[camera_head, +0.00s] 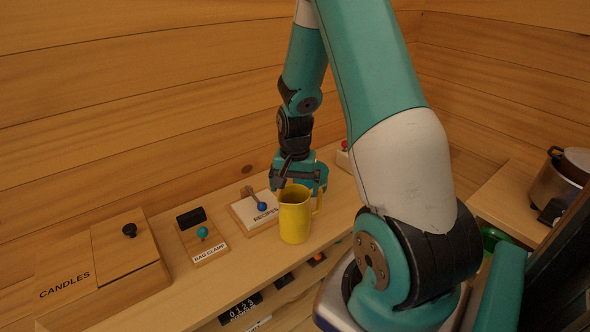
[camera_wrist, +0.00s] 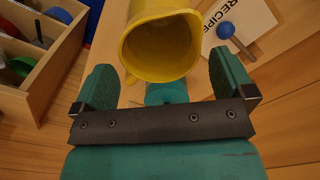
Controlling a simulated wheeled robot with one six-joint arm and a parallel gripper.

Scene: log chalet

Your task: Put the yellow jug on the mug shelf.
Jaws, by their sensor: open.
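The yellow jug (camera_head: 294,222) stands upright on a wooden ledge, its handle towards the right in the head view. In the wrist view the jug (camera_wrist: 160,50) shows its open mouth, just beyond and between my fingers. My gripper (camera_head: 298,182) is right behind the jug's rim in the head view, at about rim height. In the wrist view my gripper (camera_wrist: 162,65) is open, with a finger to each side of the jug and nothing clamped. I cannot tell whether a finger touches it. No shelf marked for mugs can be made out.
On the ledge (camera_head: 180,300), left of the jug, are a recipe board (camera_head: 250,211) with a blue knob, a bag clamp board (camera_head: 204,240) and a candles box (camera_head: 95,270). A pot (camera_head: 560,180) stands at the right. A wooden wall rises behind.

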